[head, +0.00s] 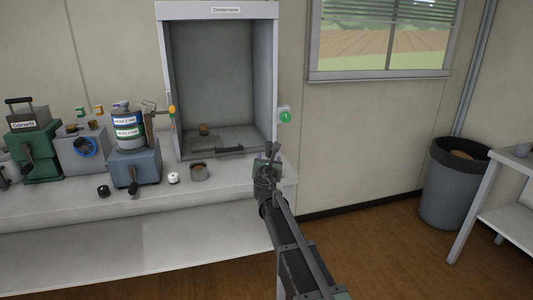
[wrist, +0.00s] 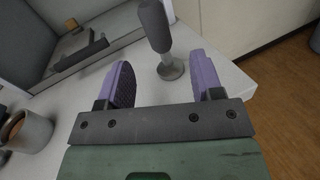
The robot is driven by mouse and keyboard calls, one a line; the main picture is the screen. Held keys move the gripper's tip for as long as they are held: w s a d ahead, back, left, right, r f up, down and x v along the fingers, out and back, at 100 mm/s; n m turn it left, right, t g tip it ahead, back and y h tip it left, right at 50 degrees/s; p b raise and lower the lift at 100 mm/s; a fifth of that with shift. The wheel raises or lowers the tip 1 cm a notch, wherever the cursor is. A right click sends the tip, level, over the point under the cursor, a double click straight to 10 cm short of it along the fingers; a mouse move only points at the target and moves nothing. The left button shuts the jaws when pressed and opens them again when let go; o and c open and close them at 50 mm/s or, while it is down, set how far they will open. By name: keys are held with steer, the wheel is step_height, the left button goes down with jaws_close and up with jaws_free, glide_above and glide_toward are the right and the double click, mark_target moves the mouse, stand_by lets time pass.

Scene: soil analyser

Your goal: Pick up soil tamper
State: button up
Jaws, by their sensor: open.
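The soil tamper (wrist: 155,27) has a dark grey handle, a thin light stem and a round grey foot. In the wrist view it stands on the white bench corner, its foot seen between the two purple fingers and a little ahead of them. My gripper (wrist: 160,62) is open and empty, with a finger to either side of the tamper and no contact visible. In the head view my gripper (head: 267,168) is over the right end of the bench, and the tamper is hard to make out there.
A fume cabinet (head: 218,10) stands behind, with a dark bar at its opening. A brown-filled cup (head: 198,173) and a white-topped item (head: 173,178) sit left on the bench (head: 70,208). Several machines stand farther left. The bench's right edge drops to the floor.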

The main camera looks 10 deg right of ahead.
mark_target(269, 148)
steer(key=shift+s+a+r+n+y, duration=0.25)
steer(key=shift+s+n+y, duration=0.1)
steer(key=shift+n, duration=0.25)
steer(key=shift+s+r, duration=0.1)
steer(key=shift+s, duration=0.2)
steer(key=shift+w, duration=0.15)
steer(key=w, duration=0.3)
steer(key=w+d, duration=0.1)
steer(key=w, duration=0.3)
steer(key=w+d, duration=0.1)
steer(key=w, duration=0.2)
steer(key=shift+w+d+f, duration=0.25)
steer(key=shift+w+f, duration=0.05)
steer(key=shift+w, duration=0.05)
steer(key=shift+s, duration=0.1)
steer(key=c, duration=1)
steer(key=shift+r, duration=0.15)
